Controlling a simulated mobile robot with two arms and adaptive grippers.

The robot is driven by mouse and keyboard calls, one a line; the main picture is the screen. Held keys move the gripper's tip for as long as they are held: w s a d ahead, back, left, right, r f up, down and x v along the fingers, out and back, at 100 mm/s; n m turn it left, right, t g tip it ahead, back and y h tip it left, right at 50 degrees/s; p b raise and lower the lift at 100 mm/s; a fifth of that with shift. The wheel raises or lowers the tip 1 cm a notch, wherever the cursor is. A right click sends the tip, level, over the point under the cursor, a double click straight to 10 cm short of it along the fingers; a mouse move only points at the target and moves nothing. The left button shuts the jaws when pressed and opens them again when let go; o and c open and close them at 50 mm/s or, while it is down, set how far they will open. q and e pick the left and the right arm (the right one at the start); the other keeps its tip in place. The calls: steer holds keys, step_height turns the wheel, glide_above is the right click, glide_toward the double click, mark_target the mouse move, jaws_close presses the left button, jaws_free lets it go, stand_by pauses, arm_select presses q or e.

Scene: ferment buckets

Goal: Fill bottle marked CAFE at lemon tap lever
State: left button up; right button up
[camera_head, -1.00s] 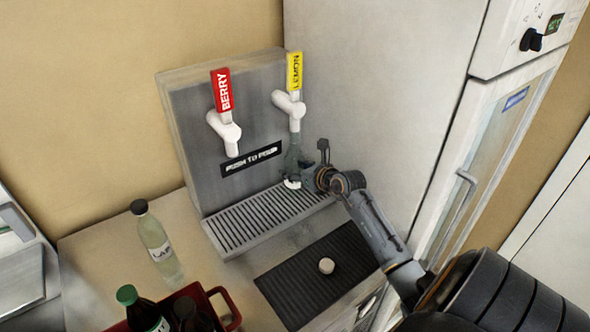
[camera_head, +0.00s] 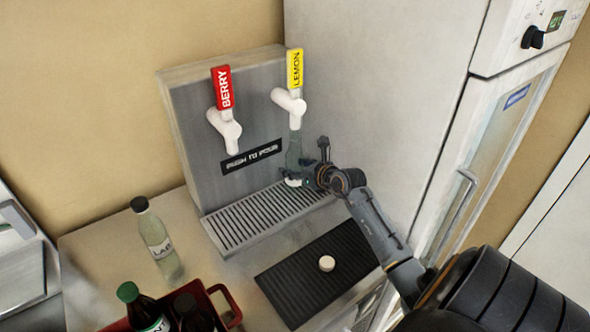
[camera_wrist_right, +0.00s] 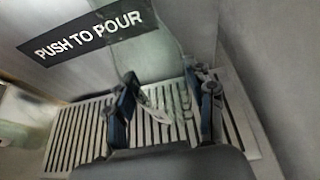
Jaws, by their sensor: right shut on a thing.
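The yellow LEMON tap lever (camera_head: 294,70) stands upright above its white spout (camera_head: 289,101) on the steel dispenser. My right gripper (camera_head: 302,174) is shut on a clear, pale green bottle (camera_head: 294,151), held upright below the lemon spout and above the drip grate. The bottle's mouth is at or just under the spout; I cannot tell whether they touch. In the right wrist view the clear bottle (camera_wrist_right: 160,95) is between the two fingers. Its marking cannot be read. My left gripper is not in view.
The red BERRY lever (camera_head: 222,88) is left of the lemon one. The drip grate (camera_head: 250,222) lies below. A LAB bottle (camera_head: 157,245) and a red crate (camera_head: 222,300) with bottles stand at left. A white cabinet (camera_head: 400,100) is at right.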

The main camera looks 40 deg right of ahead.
steer(key=shift+f, duration=0.5)
steer(key=o, duration=1.4)
steer(key=v, duration=1.2)
